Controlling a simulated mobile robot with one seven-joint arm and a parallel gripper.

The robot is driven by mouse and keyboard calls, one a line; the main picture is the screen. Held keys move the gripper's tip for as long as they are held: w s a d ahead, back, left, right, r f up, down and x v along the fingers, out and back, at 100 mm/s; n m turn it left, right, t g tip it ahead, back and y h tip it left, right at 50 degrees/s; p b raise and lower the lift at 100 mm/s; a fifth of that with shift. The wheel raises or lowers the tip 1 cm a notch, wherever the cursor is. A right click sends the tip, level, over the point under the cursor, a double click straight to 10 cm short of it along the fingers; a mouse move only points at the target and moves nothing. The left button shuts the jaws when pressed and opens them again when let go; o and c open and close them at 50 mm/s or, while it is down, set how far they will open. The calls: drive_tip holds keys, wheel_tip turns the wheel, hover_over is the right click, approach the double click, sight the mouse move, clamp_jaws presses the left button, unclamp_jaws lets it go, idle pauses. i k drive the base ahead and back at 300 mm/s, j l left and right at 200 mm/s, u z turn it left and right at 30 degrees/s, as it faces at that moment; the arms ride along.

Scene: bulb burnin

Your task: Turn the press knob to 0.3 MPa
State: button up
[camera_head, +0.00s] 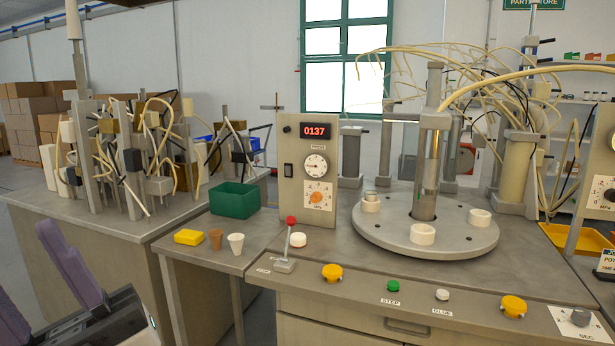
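A round white gauge (316,166) under a small label, which seems to read PRESS, sits below the display. Below it is the press knob (316,197), small and orange, on a white square scale (319,206) marked MPa. The knob's pointer and the scale numbers are too small to read. Nothing touches the knob.

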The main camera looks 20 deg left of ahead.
sight(316, 197)
drive_tip(key=i+j+z, duration=0.25)
drive_tip(key=i, duration=0.15)
drive_tip(key=i+j+z, duration=0.2)
drive_tip(key=i, duration=0.25)
